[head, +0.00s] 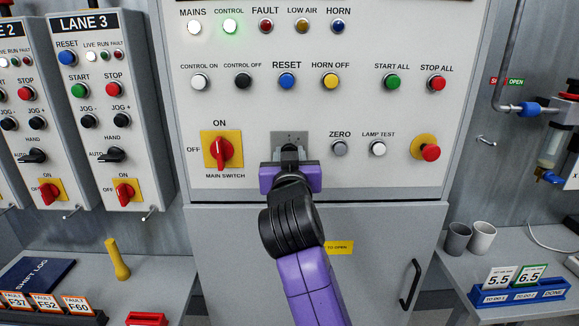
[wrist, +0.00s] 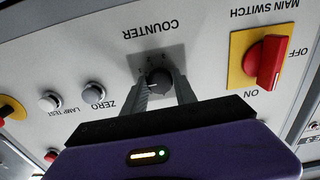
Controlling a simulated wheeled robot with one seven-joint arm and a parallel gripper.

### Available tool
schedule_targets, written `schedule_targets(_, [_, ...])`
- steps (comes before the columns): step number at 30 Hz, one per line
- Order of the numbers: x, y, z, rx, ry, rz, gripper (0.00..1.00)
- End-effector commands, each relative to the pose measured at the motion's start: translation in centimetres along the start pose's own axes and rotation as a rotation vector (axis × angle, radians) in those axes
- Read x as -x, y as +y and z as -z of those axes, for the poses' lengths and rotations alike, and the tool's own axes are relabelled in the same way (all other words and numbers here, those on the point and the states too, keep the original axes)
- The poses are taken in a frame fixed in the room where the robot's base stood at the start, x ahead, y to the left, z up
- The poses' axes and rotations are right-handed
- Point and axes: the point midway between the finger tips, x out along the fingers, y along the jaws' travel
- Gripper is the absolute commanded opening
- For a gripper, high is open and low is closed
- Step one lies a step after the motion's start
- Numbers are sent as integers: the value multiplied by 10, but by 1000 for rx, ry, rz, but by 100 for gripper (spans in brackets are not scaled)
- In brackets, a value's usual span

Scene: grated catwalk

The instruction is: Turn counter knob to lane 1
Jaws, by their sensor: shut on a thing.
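The counter knob (wrist: 158,82) is a dark round knob on a small grey plate under the label COUNTER, seen upside down in the wrist view. My gripper (wrist: 160,88) is shut on it, one finger on each side. In the head view my purple gripper (head: 290,160) covers the knob, and only the top of its grey plate (head: 290,137) shows. I cannot tell which lane the knob points to.
Left of my gripper is the red main switch (head: 222,152) on a yellow plate. To the right are the grey ZERO button (head: 340,148), the white lamp test button (head: 377,148) and a red emergency button (head: 431,152). The CONTROL lamp (head: 230,26) glows. Cups (head: 482,238) stand at the right.

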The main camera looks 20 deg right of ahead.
Motion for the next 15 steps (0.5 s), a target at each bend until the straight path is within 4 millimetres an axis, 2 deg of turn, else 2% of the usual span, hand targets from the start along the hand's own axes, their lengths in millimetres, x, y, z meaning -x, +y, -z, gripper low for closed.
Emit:
schedule_targets(1, [0, -2, -5, -46, -2, 2, 0])
schedule_targets(15, [0, -1, -4, -417, -4, 1, 0])
